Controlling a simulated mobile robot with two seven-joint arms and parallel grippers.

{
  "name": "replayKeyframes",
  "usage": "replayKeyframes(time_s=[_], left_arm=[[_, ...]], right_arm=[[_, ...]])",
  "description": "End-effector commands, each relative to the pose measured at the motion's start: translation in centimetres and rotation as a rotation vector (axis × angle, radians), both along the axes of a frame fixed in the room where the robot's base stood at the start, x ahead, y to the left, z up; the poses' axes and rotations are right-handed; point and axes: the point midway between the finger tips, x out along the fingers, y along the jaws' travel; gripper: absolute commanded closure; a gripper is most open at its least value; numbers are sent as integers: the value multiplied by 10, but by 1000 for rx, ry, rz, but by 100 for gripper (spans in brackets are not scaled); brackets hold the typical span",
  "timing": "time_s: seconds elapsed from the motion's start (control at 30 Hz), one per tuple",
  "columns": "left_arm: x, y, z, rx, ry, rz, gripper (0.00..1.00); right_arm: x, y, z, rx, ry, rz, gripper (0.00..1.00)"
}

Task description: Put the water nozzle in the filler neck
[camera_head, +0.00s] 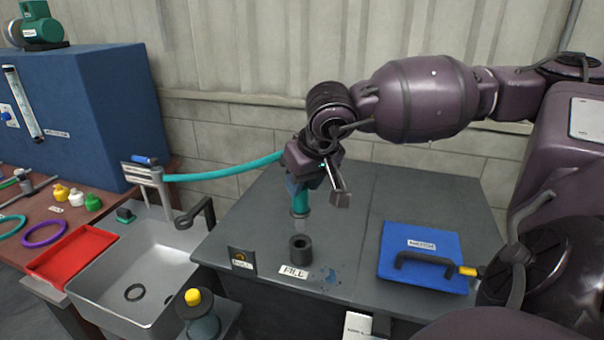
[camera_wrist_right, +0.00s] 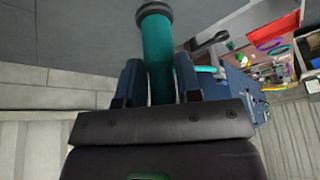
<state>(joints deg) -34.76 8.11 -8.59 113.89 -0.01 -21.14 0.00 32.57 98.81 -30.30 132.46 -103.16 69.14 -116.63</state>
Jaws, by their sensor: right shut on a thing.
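The water nozzle (camera_head: 300,201) is a teal cylinder with a grey lower end, held roughly upright, tip down. My right gripper (camera_head: 297,183) is shut on it. In the right wrist view the teal nozzle (camera_wrist_right: 158,60) runs between the two blue fingers of the gripper (camera_wrist_right: 158,78). The filler neck (camera_head: 300,248) is a short dark ring with a round opening on the grey deck, by the FILL label. In the head view the nozzle's tip shows just above the neck, apparently outside it; the exact gap is hard to tell. My left gripper is not in view.
A teal hose (camera_head: 225,171) runs from the post at the sink (camera_head: 125,270) toward my right gripper. A blue panel (camera_head: 424,245) with a black handle lies on the deck (camera_head: 345,215) to the right. A yellow-topped knob (camera_head: 194,298) stands in front.

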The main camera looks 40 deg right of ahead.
Motion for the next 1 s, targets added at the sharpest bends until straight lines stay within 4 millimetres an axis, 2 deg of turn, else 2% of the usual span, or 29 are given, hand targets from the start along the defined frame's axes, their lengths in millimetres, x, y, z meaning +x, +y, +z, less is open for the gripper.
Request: replayKeyframes(time_s=[0.13,0.5,1.0], left_arm=[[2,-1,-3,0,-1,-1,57],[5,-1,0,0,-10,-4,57],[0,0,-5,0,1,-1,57]], right_arm=[[0,0,-8,0,0,0,96],[0,0,-7,0,-2,0,96],[1,-1,-7,0,-1,0,96]])
